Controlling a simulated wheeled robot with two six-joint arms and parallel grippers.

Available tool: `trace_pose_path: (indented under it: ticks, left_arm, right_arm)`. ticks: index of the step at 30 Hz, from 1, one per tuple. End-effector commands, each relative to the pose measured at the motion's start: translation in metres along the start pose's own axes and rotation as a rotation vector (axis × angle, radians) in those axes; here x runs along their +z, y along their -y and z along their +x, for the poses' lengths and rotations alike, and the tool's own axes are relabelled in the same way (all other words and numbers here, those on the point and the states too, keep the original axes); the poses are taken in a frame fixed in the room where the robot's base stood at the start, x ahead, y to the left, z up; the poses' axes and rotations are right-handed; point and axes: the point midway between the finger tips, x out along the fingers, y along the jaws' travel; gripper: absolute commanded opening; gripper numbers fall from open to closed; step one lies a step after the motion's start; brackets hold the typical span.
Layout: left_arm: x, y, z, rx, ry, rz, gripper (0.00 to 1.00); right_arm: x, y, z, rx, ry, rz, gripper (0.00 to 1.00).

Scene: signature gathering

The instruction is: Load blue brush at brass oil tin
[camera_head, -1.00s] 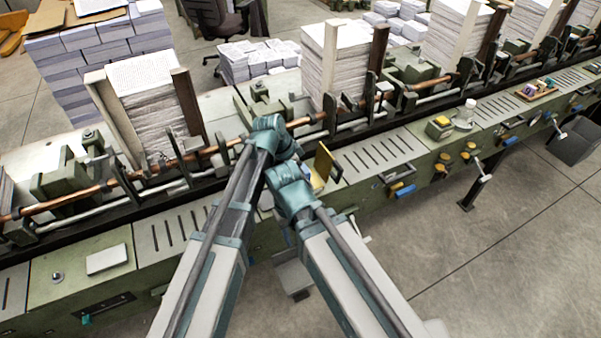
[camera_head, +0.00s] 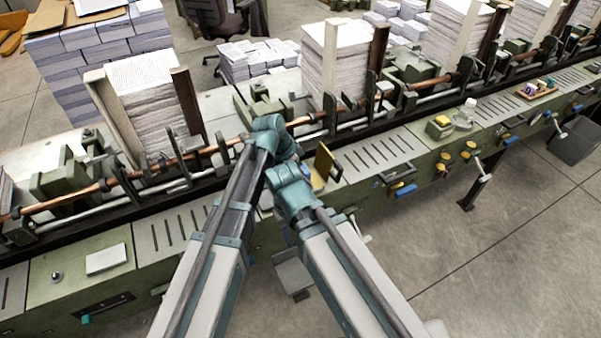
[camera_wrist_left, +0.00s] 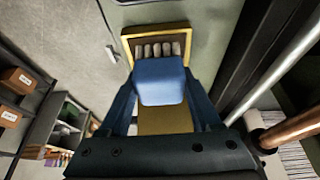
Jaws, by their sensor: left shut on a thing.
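My left gripper (camera_wrist_left: 165,105) is shut on the blue brush (camera_wrist_left: 160,80), whose block sits between the two fingers in the left wrist view. Several pale tufts (camera_wrist_left: 157,50) show at its far edge. The gold rim of the brass oil tin (camera_wrist_left: 130,37) frames the tufts, and a gold panel (camera_wrist_left: 165,121) shows below the block. I cannot tell whether the tufts touch the tin's inside. In the head view a gold upright panel (camera_head: 322,165) stands beside my arms; the brush and both gripper tips are hidden behind my arm links.
A copper rod (camera_head: 190,157) and rails run along the green machine behind my arms. Paper stacks (camera_head: 150,100) stand behind them. A slotted plate (camera_head: 375,152) right of the gold panel is clear.

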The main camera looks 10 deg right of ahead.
Motion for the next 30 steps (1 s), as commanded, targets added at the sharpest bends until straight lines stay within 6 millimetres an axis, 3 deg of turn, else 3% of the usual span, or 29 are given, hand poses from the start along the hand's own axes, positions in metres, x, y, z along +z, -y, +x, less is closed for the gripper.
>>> trace_pose_path:
  ticks: [30]
  left_arm:
    - [0.0028, -0.0001, 0.0069, 0.0, 0.0, 0.0, 0.2]
  right_arm:
    - [-0.0004, 0.0007, 0.0074, 0.0, 0.0, 0.0, 0.5]
